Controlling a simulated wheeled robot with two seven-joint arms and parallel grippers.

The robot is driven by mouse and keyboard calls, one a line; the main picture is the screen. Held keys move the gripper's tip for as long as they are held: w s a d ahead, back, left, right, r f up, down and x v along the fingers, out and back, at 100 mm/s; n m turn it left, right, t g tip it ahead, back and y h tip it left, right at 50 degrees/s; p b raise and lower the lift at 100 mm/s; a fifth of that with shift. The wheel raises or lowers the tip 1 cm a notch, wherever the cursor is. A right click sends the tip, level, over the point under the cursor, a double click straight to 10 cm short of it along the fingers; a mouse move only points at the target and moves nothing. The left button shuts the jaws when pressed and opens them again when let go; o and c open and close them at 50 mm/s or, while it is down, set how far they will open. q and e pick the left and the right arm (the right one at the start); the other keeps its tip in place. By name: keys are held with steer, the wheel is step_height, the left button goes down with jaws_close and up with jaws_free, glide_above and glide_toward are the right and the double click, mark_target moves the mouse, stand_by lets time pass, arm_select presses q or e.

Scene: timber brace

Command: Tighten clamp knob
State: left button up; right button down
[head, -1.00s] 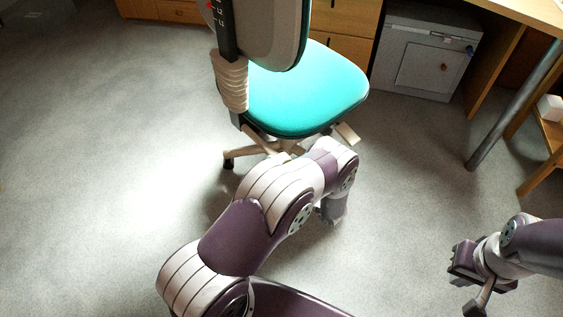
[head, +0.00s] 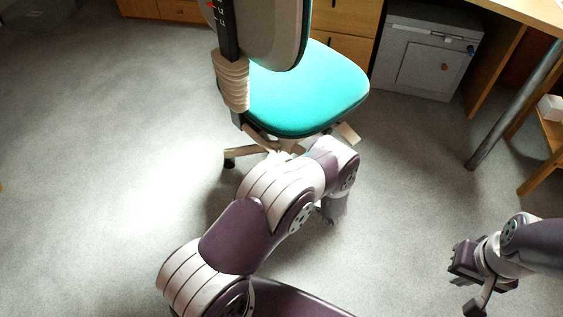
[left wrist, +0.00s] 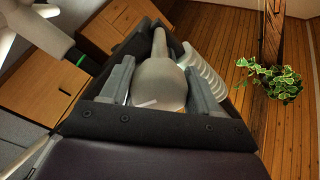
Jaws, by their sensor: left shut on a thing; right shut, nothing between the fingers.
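My left gripper (head: 333,208) is low in front of the office chair, partly hidden by my own arm in the head view. In the left wrist view its two grey fingers (left wrist: 160,88) are shut on a pale beige rounded piece (left wrist: 157,78) with a narrow stem running away from the gripper. I cannot tell whether this piece is the clamp knob. No clamp can be made out in the head view. My right gripper (head: 466,270) is shut and empty, above the floor at the lower right, well apart from the chair.
The chair has a turquoise seat (head: 300,95), a grey back (head: 275,30) and beige legs close to my left arm. A grey cabinet (head: 425,55), wooden drawers (head: 340,20) and a metal table leg (head: 510,110) stand behind. Open grey floor (head: 100,130) lies at the left.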

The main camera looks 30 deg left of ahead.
arm_select(q)
steer(key=shift+s+f, duration=0.15)
steer(key=o, duration=1)
steer(key=shift+d, duration=0.1)
steer(key=shift+d, duration=0.35)
steer(key=p+v, duration=0.2)
steer(key=v, duration=0.9)
steer(key=shift+s+d+p, duration=0.3)
steer(key=shift+p, duration=0.1)
